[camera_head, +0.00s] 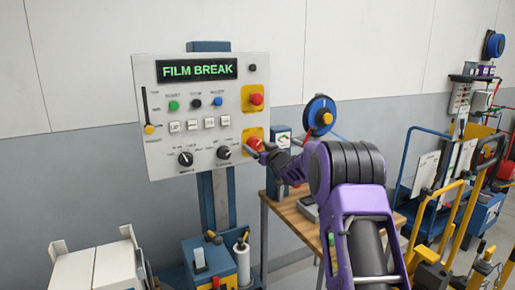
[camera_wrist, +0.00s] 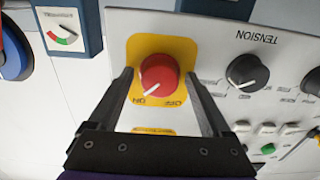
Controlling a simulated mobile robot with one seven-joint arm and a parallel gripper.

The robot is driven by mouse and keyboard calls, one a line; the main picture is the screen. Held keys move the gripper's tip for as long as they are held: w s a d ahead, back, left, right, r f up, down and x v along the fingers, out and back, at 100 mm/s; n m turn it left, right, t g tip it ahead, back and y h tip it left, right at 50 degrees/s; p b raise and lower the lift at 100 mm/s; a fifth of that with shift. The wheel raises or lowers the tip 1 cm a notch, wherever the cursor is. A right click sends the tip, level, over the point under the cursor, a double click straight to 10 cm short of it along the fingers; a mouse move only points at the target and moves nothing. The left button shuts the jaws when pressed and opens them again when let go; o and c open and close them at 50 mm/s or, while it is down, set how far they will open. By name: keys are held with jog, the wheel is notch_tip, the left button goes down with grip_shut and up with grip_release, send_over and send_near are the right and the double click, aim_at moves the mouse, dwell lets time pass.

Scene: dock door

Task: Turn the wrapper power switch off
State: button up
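The wrapper control panel (camera_head: 160,115) stands upright and its display reads FILM BREAK. The power switch is a red rotary knob (camera_wrist: 160,74) on a yellow plate (camera_wrist: 184,50) marked ON and OFF. Its white pointer slants toward the ON mark in the wrist view. In the head view the knob (camera_head: 254,143) is at the panel's lower right, partly covered by my gripper (camera_head: 263,150). My gripper (camera_wrist: 158,76) is open, with one finger on each side of the knob. A small gap shows between each finger and the knob.
A red button (camera_head: 256,98) on another yellow plate sits above the switch. A TENSION dial (camera_wrist: 247,71) is beside it on the panel. A blue reel (camera_head: 320,112) and a wooden table (camera_head: 290,207) are to the right. A blue gauge (camera_wrist: 68,30) shows in the wrist view.

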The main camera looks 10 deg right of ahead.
jog(key=c, duration=1.2)
jog(key=shift+n+b, duration=0.3)
jog(key=shift+b, duration=0.05)
jog(key=n+b, duration=0.3)
jog(key=shift+f+n, duration=0.15)
jog(key=shift+n, duration=0.15)
jog(key=n+b, duration=0.3)
jog(key=n, duration=0.1)
jog(key=shift+d+n, duration=0.1)
jog(key=shift+n, duration=0.2)
jog(key=n+b, duration=0.1)
jog(key=n, duration=0.1)
jog(key=n+b, duration=0.1)
jog(key=n, duration=0.1)
jog(key=shift+r+n+b, duration=0.2)
jog(key=shift+n+b, duration=0.1)
jog(key=shift+b, duration=0.05)
jog(key=shift+r+n+b, duration=0.1)
jog(key=shift+n+b, duration=0.2)
jog(key=shift+n, duration=1.9)
